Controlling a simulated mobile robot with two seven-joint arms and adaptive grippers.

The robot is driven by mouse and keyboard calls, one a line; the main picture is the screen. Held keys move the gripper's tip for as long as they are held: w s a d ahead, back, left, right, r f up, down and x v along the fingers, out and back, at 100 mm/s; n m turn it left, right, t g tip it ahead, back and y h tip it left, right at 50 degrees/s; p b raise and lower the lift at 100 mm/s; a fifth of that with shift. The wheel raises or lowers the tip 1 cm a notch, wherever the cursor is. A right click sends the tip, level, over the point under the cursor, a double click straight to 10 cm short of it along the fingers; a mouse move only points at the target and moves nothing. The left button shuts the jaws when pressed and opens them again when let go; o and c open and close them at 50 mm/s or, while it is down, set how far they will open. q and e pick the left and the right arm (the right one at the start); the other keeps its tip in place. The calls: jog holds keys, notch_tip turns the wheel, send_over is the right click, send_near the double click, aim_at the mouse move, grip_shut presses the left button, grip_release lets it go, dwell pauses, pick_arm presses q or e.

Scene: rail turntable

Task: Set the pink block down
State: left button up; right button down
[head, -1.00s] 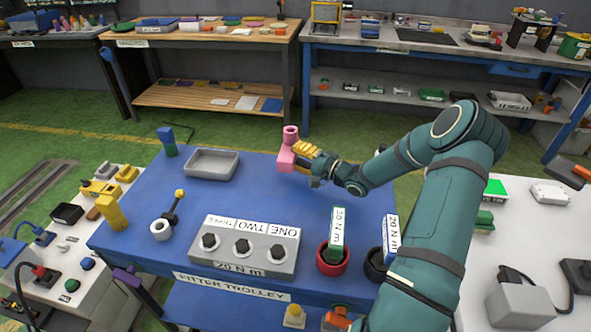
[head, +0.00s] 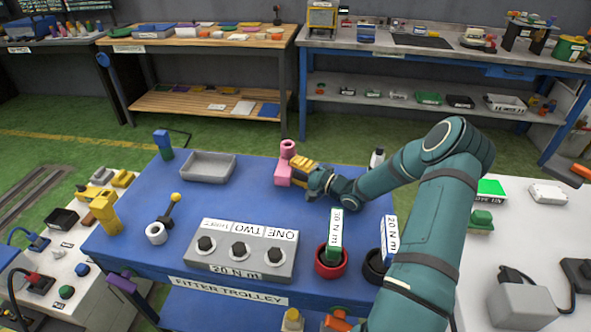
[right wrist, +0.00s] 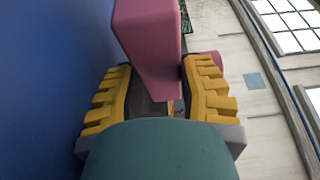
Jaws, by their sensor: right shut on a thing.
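The pink block (head: 284,172), with a round pink knob on top, is upright at the back right part of the blue trolley top (head: 230,200). My right gripper (head: 298,174) is shut on it from the right. In the right wrist view the pink block (right wrist: 150,45) stands between the yellow fingers of my right gripper (right wrist: 158,95). The block's base is at or just above the blue surface; I cannot tell whether it touches. My left gripper is not in view.
A grey tray (head: 208,167) lies left of the block. A grey box with three black knobs (head: 240,249), a red cup (head: 331,262) and a black cup (head: 375,265) stand nearer the front. The blue surface between tray and block is clear.

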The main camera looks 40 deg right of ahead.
jog(key=c, duration=0.9)
grip_release()
jog(key=shift+s+f, duration=0.1)
jog(key=shift+f, duration=0.3)
jog(key=shift+a, duration=0.1)
jog(key=shift+r, duration=0.25)
jog(key=shift+s+r+p, duration=0.15)
jog(key=shift+s+p, duration=0.05)
jog(key=shift+p, duration=0.1)
jog(key=v, duration=0.3)
jog(key=p+v, duration=0.1)
jog(key=v, duration=0.7)
jog(key=shift+s+d+r+p, duration=0.15)
jog(key=shift+d+r+p, duration=0.1)
jog(key=shift+r+p, duration=0.1)
jog(key=shift+f, duration=0.1)
